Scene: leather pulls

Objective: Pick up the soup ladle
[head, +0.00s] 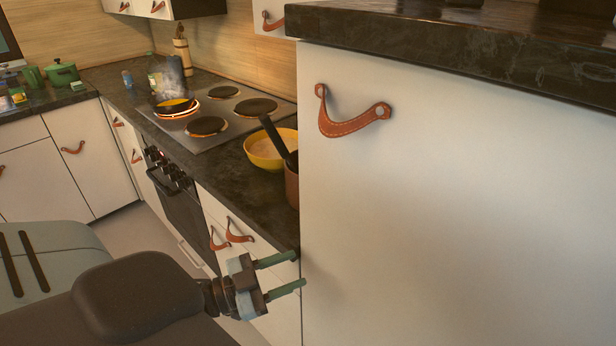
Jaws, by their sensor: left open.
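A long black handle (274,135) leans up and left out of a brown container (292,187) on the dark counter. It may be the soup ladle; its lower end is hidden, so I cannot tell for sure. The large white cabinet hides part of the container. My left gripper (300,269) is open and empty, with its two green fingers apart. It is in front of the lower drawers, below the container in the picture. My right gripper is not in view.
A yellow bowl (263,149) stands beside the container. A pan (175,105) sits on a glowing burner of the stove (222,113), with smoke above it. A tall white cabinet (430,210) with a leather pull fills the right side. A green pot (62,72) stands far left.

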